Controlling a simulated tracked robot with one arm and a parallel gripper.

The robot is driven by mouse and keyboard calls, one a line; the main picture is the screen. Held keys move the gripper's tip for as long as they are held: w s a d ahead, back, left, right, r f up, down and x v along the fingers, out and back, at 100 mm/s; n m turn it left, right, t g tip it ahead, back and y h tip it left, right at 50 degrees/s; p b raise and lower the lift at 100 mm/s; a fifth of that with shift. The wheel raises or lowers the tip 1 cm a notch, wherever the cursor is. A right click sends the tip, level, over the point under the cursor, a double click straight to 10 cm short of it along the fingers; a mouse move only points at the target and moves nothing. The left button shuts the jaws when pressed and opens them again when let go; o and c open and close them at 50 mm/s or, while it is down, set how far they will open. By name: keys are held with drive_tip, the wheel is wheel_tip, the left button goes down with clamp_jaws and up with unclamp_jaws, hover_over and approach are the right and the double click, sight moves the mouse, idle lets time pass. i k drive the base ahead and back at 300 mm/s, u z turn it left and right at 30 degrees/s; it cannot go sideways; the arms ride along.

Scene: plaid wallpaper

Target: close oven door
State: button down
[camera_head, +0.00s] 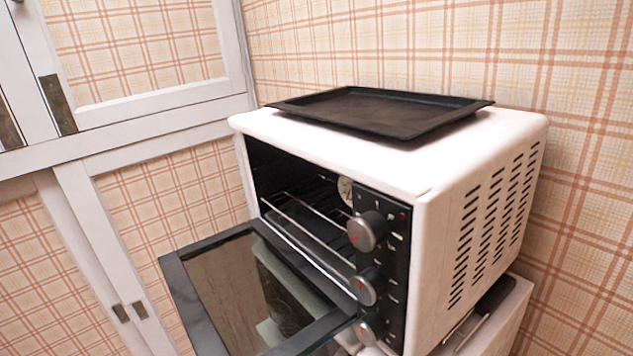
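A white toaster oven (453,215) stands right of the middle, with its front turned to the lower left. Its door (187,290) is a dark-framed glass panel, hinged along the bottom. The door is swung down and wide open, and its lower right part runs to the picture's bottom edge. Inside the dark cavity a wire rack (310,235) shows. Several round knobs (367,231) sit on the black panel to the right of the opening. My gripper is not in the picture.
A black baking tray (377,112) lies on top of the oven. A white surface (507,318) with a dark flat object supports the oven. A white cabinet (150,130) with plaid panels stands at the left, close behind the door. A plaid wall (590,130) is behind.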

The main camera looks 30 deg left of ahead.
sight(204, 338)
drive_tip(key=u, duration=2.15)
drive_tip(key=k, duration=0.5)
drive_tip(key=z, duration=1.55)
